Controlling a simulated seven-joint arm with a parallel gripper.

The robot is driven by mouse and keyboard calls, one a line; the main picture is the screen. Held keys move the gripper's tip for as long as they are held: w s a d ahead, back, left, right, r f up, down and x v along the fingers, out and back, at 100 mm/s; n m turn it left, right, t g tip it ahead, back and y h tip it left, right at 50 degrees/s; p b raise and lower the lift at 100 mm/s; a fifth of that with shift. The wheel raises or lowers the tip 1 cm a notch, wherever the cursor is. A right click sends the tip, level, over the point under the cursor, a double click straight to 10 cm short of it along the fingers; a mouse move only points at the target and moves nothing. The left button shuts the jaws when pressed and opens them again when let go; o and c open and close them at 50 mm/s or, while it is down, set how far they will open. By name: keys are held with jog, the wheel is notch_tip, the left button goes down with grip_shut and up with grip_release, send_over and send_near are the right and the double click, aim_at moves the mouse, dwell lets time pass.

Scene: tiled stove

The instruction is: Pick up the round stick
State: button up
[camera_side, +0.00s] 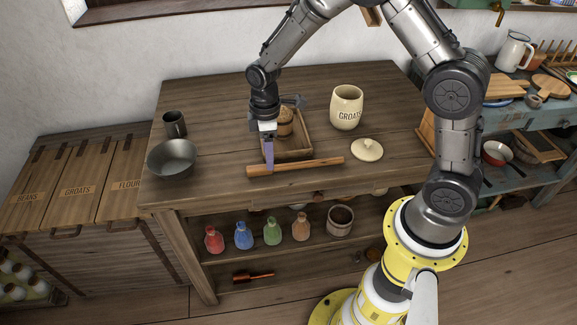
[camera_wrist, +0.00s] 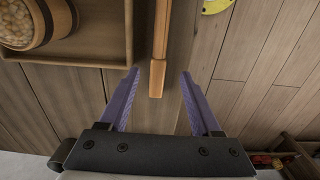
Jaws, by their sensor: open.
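The round stick (camera_side: 300,166) is a plain wooden rod lying near the front edge of the wooden table. My gripper (camera_side: 268,166) is at the left end of the stick, pointing down with its purple fingers. In the wrist view my gripper (camera_wrist: 159,72) is open, with one finger on each side of the stick (camera_wrist: 161,40). The end of the stick lies between the fingertips, with a gap to each finger. I cannot tell the exact height of the fingertips above the table.
A wooden tray (camera_side: 307,145) with a small bucket (camera_side: 285,122) stands just behind the stick. A groats jar (camera_side: 346,107) and its lid (camera_side: 367,149) are to the right. A dark bowl (camera_side: 172,158) and mug (camera_side: 174,125) are to the left. Bottles stand on the shelf below.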

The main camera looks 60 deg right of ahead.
aim_at(296, 165)
notch_tip(296, 165, down, 4)
jog(key=shift+d+f, duration=0.15)
jog(key=shift+f, duration=0.1)
grip_shut()
dwell(0.3)
